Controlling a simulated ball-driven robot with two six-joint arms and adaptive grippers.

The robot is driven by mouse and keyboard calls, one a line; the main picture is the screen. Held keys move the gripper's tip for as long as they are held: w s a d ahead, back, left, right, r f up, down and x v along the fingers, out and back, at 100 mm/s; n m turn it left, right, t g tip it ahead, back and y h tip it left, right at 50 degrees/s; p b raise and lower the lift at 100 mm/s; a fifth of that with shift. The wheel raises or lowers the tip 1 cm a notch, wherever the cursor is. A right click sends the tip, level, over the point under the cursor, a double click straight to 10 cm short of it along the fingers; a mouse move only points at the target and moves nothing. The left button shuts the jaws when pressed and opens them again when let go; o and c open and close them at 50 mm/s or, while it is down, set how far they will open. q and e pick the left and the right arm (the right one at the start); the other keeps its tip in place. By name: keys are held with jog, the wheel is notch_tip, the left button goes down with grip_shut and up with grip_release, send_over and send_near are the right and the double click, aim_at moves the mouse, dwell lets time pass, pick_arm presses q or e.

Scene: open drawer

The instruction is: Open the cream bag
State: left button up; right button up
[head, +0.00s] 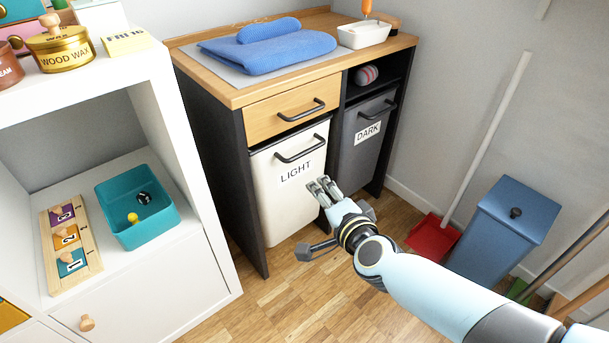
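The cream bag (288,205), marked LIGHT, hangs upright in the left bay of the wood-topped cabinet. Its dark bar handle (300,149) runs across the upper front, and the top edge sits flush under the drawer, so the bag looks shut. My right gripper (320,184) is in front of the bag's right side, below and right of the handle and apart from it. Its fingertips point up and lie close together in the picture; whether they are open or shut is unclear. Nothing shows between them. My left gripper is not in view.
A shut drawer (289,101) with a dark handle is above the bag. The grey DARK bag (362,148) hangs to the right. A white shelf (190,190) stands at left. A red dustpan (432,238) and blue bin (506,222) stand at right. Wooden floor before the bag is clear.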

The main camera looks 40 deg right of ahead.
aim_at(307, 150)
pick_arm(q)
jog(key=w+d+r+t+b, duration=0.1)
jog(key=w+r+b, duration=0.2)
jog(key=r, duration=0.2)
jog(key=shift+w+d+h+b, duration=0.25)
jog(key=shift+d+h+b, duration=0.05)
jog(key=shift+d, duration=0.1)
pick_arm(e)
jog(key=shift+w+d+r+m+t+h, duration=0.2)
jog(key=shift+w+d+m, duration=0.45)
jog(key=shift+w, duration=1.4)
jog(key=shift+w+d+r+m+t+h, duration=0.2)
jog(key=shift+w+d+m, duration=0.5)
jog(key=shift+w, duration=1.35)
jog(key=shift+w+d+r+m+h, duration=0.3)
jog(key=shift+w+d, duration=0.65)
jog(key=shift+w, duration=1.1)
jog(key=shift+f, duration=0.1)
grip_shut()
